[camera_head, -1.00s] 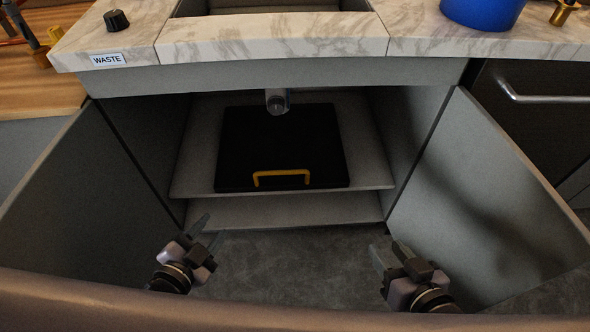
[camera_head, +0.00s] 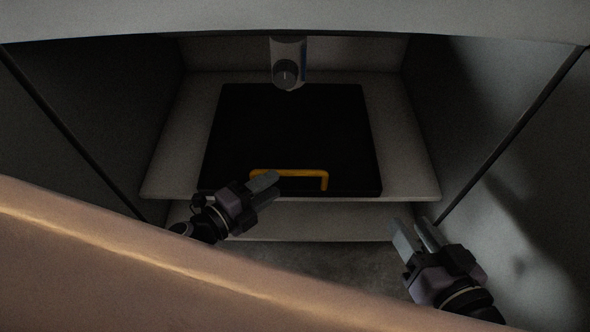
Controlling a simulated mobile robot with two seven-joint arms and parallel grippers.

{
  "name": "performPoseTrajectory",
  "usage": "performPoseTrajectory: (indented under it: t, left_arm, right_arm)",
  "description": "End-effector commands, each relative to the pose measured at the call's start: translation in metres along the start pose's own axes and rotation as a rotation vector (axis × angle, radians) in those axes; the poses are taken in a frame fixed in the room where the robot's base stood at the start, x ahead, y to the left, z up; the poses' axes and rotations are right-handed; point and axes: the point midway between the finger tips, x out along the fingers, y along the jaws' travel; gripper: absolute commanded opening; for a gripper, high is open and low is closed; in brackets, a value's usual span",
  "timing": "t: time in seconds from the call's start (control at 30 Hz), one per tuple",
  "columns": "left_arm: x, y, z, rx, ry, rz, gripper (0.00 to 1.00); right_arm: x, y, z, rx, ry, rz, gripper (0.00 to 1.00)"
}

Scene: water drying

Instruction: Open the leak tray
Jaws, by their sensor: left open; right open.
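The leak tray (camera_head: 291,125) is a flat black slab lying on the shelf inside the open cabinet. Its yellow handle (camera_head: 300,172) is a bracket at the tray's front edge. My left gripper (camera_head: 268,187) is open and empty, with its fingertips in front of the left part of the handle, hiding some of it. I cannot tell whether they touch it. My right gripper (camera_head: 414,228) is open and empty, in front of the shelf at the lower right, apart from the tray.
A grey pipe fitting (camera_head: 287,68) hangs above the tray's back edge. The pale shelf (camera_head: 418,182) carries the tray, with a lower board (camera_head: 312,224) beneath. Dark cabinet walls stand on both sides, and the grey counter front (camera_head: 300,18) crosses the top.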

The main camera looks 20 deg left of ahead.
Motion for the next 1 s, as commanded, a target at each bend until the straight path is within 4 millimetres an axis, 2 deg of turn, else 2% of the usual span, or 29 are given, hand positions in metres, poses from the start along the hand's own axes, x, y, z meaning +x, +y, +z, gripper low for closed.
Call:
performPoseTrajectory:
  t: [0.5,0.7,0.97,1.0]
  left_arm:
    - [0.058,0.000,0.001,-0.002,-0.002,-0.001,0.41]
    - [0.067,-0.001,0.000,-0.003,-0.002,0.000,0.41]
    - [0.068,-0.001,0.000,-0.003,-0.002,0.000,0.41]
    - [0.068,-0.001,0.000,-0.004,-0.002,0.000,0.31]
  right_arm:
    - [-0.003,0.004,0.001,-0.039,0.023,0.018,0.43]
    - [-0.004,0.005,0.000,-0.047,0.028,0.022,0.43]
    - [-0.004,0.005,0.000,-0.048,0.029,0.022,0.43]
    - [-0.004,0.005,0.000,-0.048,0.029,0.022,0.43]
